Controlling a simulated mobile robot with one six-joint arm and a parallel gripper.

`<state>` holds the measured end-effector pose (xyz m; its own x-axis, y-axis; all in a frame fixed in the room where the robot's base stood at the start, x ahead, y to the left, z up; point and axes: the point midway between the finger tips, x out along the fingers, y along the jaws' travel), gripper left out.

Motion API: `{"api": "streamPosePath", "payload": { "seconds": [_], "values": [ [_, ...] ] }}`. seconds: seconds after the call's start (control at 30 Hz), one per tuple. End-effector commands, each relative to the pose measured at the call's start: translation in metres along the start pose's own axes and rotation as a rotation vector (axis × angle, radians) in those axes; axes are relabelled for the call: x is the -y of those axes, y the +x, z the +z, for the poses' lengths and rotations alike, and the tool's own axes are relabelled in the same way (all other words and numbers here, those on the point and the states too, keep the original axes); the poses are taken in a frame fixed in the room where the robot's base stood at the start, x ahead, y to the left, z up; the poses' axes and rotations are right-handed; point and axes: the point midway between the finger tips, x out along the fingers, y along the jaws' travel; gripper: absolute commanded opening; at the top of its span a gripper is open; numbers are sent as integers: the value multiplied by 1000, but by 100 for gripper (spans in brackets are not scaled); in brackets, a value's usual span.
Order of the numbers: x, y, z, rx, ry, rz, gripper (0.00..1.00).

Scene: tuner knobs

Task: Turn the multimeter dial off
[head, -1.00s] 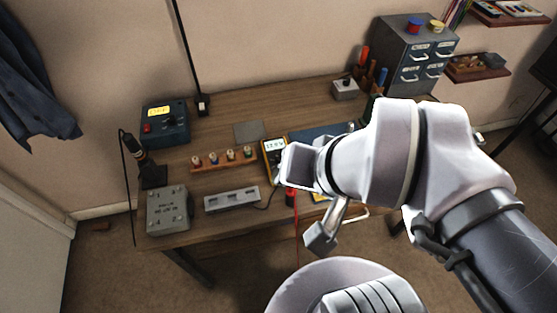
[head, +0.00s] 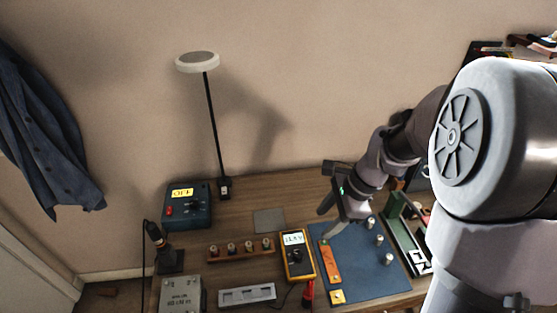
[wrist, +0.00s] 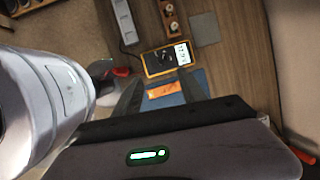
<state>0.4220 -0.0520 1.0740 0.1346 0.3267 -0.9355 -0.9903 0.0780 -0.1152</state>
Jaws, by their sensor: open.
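The yellow-cased multimeter (head: 297,249) lies on the bench at the left edge of the blue mat (head: 358,275). Its display is lit with dark characters, too small to read surely. Its round black dial (head: 298,258) shows below the display; its exact setting is unclear. The multimeter (wrist: 168,58) and its dial (wrist: 162,56) also show in the wrist view, beyond the fingers. My gripper (head: 331,218) is open and empty, above the back of the mat, to the right of and behind the multimeter. It is apart from the dial.
A rack of small knobs (head: 241,250) and a grey strip (head: 247,295) lie left of the multimeter. An orange strip (head: 330,262) and several silver knobs lie on the mat. A blue instrument (head: 187,205) and a lamp (head: 211,120) stand behind. A red probe (head: 308,292) lies near the front.

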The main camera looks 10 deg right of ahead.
Motion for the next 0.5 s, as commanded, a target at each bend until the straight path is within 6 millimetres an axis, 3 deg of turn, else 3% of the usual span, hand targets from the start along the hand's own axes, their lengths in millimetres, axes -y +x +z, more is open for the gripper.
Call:
{"api": "streamPosePath", "payload": {
  "seconds": [0.1, 0.17, 0.27, 0.5],
  "values": [
    [8, 21, -24, 32, 173, 37, 49],
    [9, 29, -29, 39, 211, 44, 49],
    [8, 45, -31, 41, 221, 47, 49],
    [4, 118, -28, 41, 217, 50, 49]
  ]
}}
